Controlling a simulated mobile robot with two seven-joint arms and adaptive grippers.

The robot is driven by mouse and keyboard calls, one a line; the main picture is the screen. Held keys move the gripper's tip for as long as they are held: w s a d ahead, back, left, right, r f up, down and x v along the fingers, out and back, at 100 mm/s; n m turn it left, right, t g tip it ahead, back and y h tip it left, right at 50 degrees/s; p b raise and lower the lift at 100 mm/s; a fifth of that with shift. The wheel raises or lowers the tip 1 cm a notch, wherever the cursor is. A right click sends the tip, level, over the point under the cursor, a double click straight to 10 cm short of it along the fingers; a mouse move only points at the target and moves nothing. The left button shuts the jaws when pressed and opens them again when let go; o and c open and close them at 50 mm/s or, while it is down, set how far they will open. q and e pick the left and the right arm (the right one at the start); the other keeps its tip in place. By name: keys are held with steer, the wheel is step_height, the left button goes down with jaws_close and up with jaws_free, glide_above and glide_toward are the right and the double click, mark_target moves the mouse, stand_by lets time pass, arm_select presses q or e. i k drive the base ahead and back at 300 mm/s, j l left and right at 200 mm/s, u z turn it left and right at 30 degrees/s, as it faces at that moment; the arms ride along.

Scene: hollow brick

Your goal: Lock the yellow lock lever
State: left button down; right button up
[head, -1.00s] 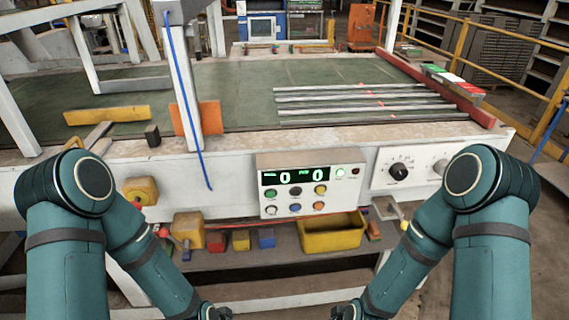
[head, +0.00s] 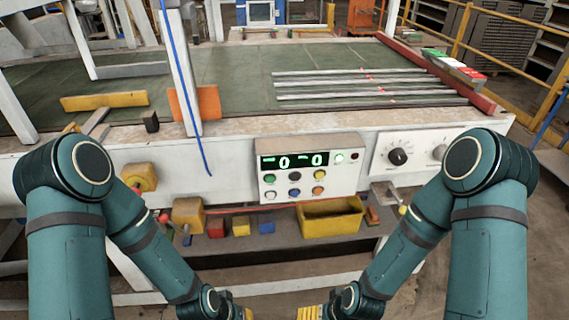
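A yellow block-like fitting (head: 140,177) sits on the front of the white machine, left of the control panel. A small yellow-tipped piece (head: 403,211) shows by a metal bracket (head: 387,194) at the right, close to my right forearm. I cannot tell for sure which of these is the lock lever or how it is set. My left gripper (head: 245,314) and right gripper (head: 309,313) show only partly at the bottom edge, below the machine's shelf and apart from both fittings. Their fingertips are yellowish and cut off by the frame, so their opening is hidden.
A control panel (head: 310,165) with a display and buttons is at the center, with a dial (head: 397,156) to its right. A yellow bin (head: 331,217) and several coloured blocks stand on the lower shelf. A blue cable (head: 180,85) hangs at the left.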

mark_target(390, 193)
steer(key=l, duration=0.5)
steer(key=i+l+z, duration=0.1)
steer(key=l, duration=0.45)
steer(key=i+l, duration=0.15)
steer(key=l, duration=0.35)
steer(key=l+z, duration=0.1)
steer(key=l, duration=0.45)
steer(key=i+l, duration=0.15)
steer(key=l, duration=0.35)
steer(key=z, duration=0.05)
